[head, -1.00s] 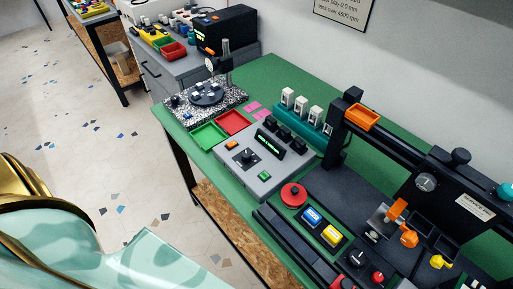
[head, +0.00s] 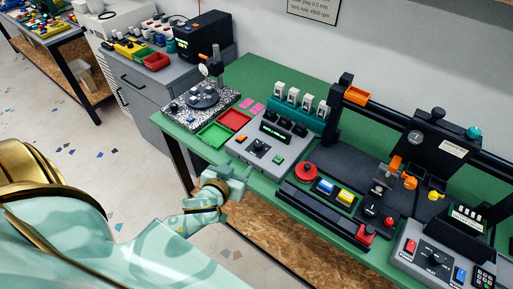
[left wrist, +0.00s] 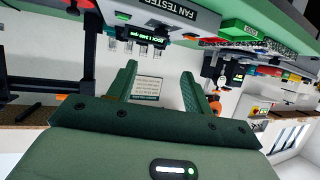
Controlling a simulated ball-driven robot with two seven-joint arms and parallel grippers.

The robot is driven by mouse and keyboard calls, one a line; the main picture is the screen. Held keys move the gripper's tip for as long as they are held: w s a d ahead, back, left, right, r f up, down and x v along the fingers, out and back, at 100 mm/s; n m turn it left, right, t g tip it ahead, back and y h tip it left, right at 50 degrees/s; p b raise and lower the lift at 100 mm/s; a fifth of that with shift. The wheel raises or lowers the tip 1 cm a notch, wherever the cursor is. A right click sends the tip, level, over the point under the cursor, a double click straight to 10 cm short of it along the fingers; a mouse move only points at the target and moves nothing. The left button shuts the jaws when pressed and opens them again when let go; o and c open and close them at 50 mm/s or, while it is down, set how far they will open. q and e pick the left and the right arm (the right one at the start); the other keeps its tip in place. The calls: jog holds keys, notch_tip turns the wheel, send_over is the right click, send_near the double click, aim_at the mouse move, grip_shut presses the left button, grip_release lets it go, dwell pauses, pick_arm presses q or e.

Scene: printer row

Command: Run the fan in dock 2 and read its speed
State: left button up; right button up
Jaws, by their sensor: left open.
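The fan tester (head: 268,145) is a grey box on the green bench, with a lit display (head: 275,133), a black knob (head: 265,147), an orange switch (head: 241,139) and a green button (head: 278,160). Several black blocks (head: 286,123) stand along its back. Its label and display also show at the top of the left wrist view (left wrist: 158,15); the display seems to begin "DOCK 1", the rest is too small to read. My left gripper (head: 240,178) is open and empty just in front of the tester, by the bench edge; its fingers frame the left wrist view (left wrist: 160,88).
A teal rack (head: 297,112) with several white-topped parts stands behind the tester. Green (head: 213,134) and red (head: 233,120) trays lie left of it. Right are a red knob (head: 306,171), blue and yellow buttons and a black rail machine (head: 437,150). Floor left of the bench is clear.

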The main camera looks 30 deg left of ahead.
aim_at(258, 144)
pick_arm(q)
jog(key=b+x, duration=0.1)
jog(key=x, duration=0.6)
jog(key=b+x, duration=0.2)
jog(key=x, duration=0.6)
jog(key=shift+s+d+f, duration=0.1)
jog(key=shift+f, duration=0.1)
jog(key=shift+w+f, duration=0.2)
jog(key=shift+w, duration=0.5)
pick_arm(e)
jog(key=f, duration=0.3)
jog(key=shift+w+f, duration=0.1)
jog(key=shift+w, duration=0.3)
jog(key=shift+d, duration=0.1)
pick_arm(q)
jog(key=c, duration=1)
pick_arm(e)
jog(key=shift+d, duration=0.25)
